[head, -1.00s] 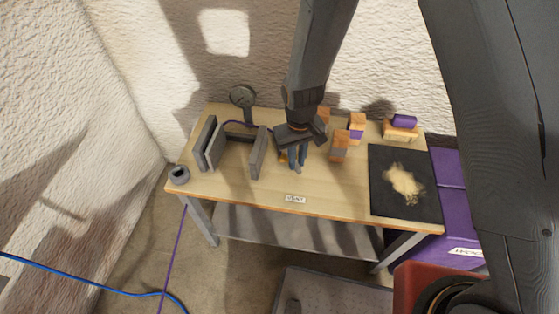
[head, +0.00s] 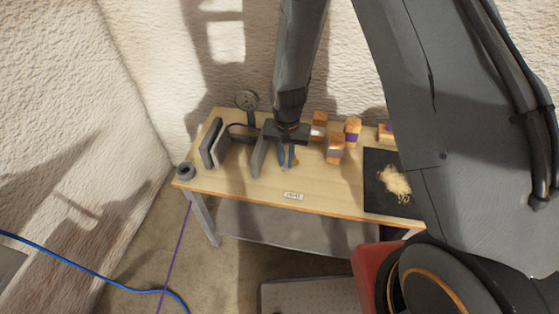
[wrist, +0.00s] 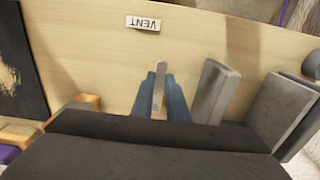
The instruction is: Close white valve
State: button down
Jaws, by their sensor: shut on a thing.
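My gripper (head: 287,160) is low over the middle of the wooden table, its blue fingers pointing down. In the wrist view my gripper (wrist: 161,95) is shut on a thin pale grey-white lever (wrist: 159,82), which I take as the white valve's handle. The lever stands between the two blue fingers and its tip points toward the table's front edge. A small brass-coloured part shows at the fingers. Most of the valve body is hidden by the fingers and the dark gripper body.
Grey upright plates (head: 212,143) stand left of my gripper, one (wrist: 216,90) close beside the fingers. Wooden blocks (head: 335,148) stand to the right, with a black mat (head: 376,190) beyond. A VENT label (wrist: 143,23) lies near the front edge. A round gauge (head: 246,100) stands behind.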

aim_at(286, 164)
jog(key=shift+w, duration=0.1)
jog(key=c, duration=1.7)
grip_release()
jog(key=shift+r, duration=0.15)
notch_tip(286, 164, up, 7)
jog(key=shift+b, duration=0.55)
jog(key=shift+r, duration=0.3)
jog(key=s+d+r+n, duration=0.1)
jog(key=s+d+r, duration=0.3)
jog(key=s, duration=0.1)
jog(key=s+d+r+n, duration=0.1)
jog(key=s+d+r, duration=0.4)
jog(key=s+d+r+n, duration=0.1)
jog(key=s+d+r, duration=0.3)
jog(key=s+r, duration=0.1)
jog(key=shift+s+d+t, duration=0.3)
jog(key=shift+s, duration=0.2)
